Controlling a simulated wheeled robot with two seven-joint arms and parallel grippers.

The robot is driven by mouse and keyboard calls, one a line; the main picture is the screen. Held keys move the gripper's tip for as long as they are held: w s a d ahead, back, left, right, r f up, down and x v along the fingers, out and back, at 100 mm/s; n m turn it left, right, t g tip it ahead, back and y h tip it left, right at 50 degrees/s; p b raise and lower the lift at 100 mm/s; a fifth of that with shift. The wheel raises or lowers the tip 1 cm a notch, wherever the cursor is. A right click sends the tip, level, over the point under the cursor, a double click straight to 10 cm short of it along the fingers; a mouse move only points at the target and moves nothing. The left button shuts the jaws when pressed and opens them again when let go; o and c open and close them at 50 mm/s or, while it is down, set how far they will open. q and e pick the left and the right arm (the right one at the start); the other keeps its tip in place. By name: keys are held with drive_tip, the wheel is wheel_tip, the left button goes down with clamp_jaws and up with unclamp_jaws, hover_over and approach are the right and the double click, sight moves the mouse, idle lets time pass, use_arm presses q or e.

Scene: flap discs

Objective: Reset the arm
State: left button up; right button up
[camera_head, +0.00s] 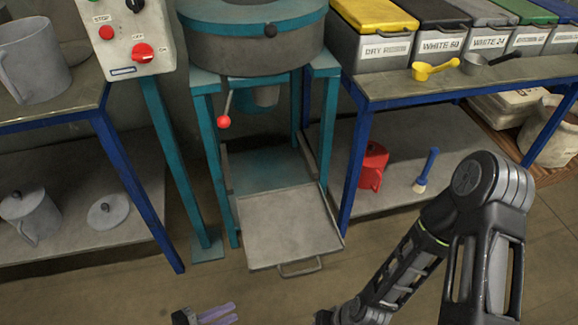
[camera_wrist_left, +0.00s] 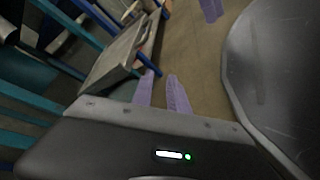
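My left gripper (camera_head: 218,314) is at the bottom edge of the head view, in front of and below the pulled-out tray. Its pale purple fingers point right. In the left wrist view, the fingers of this gripper (camera_wrist_left: 160,88) stand apart with a narrow gap and nothing between them. My right arm crosses the lower right of the head view, and its gripper is out of that frame. Purple finger parts at the top of the left wrist view look like my right gripper (camera_wrist_left: 210,9), cut off by the edge.
A grey tray (camera_head: 285,227) with a handle juts from the teal machine stand (camera_head: 208,150). Blue-legged tables stand left (camera_head: 132,180) and right (camera_head: 352,165). A red jug (camera_head: 371,166) and blue-handled brush (camera_head: 427,170) are on the right lower shelf. Floor in front is clear.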

use_arm(q)
drive_tip(key=s+d+f+m+g+y, duration=0.3)
drive_tip(key=s+d+f+g+y, duration=0.15)
drive_tip(key=s+f+g, duration=0.35)
drive_tip(key=w+d+r+m+y, duration=0.3)
drive_tip(key=w+d+r+m, duration=0.15)
drive_tip(key=m, duration=0.55)
wheel_tip(320, 180, up, 22)
drive_tip(key=p, duration=2.3)
drive_tip(key=shift+s+a, duration=0.15)
drive_tip(key=shift+s, duration=0.05)
drive_tip(key=shift+r, duration=0.1)
